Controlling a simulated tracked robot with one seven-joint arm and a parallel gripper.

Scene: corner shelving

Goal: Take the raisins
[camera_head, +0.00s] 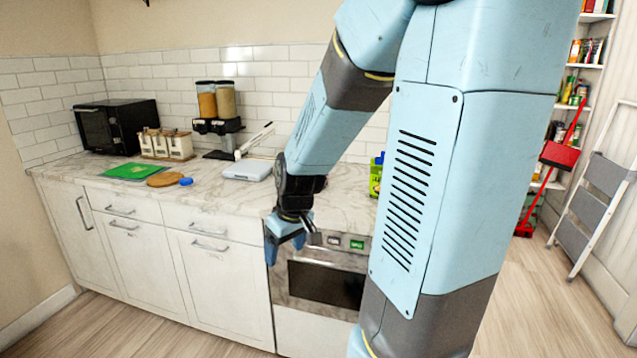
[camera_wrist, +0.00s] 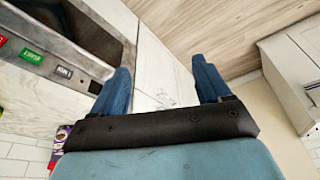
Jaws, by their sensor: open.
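I cannot make out raisins for certain in either view. A green package (camera_head: 375,178) stands on the counter in the head view, partly hidden behind my arm; its label is not readable. A purple package (camera_wrist: 62,134) shows at the lower left of the wrist view, mostly cut off by my gripper body; I cannot tell what it holds. My gripper (camera_head: 285,246) hangs in front of the counter's front edge, near the oven. In the wrist view my gripper (camera_wrist: 161,66) has its two blue fingers apart with nothing between them.
The marble counter (camera_head: 225,190) holds a white scale (camera_head: 248,170), a green board (camera_head: 130,172), canisters (camera_head: 165,145), a cereal dispenser (camera_head: 216,105) and a black microwave (camera_head: 115,127). Stocked shelves (camera_head: 590,67), a red broom and dustpan (camera_head: 558,155) and a step ladder (camera_head: 598,190) stand at right.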

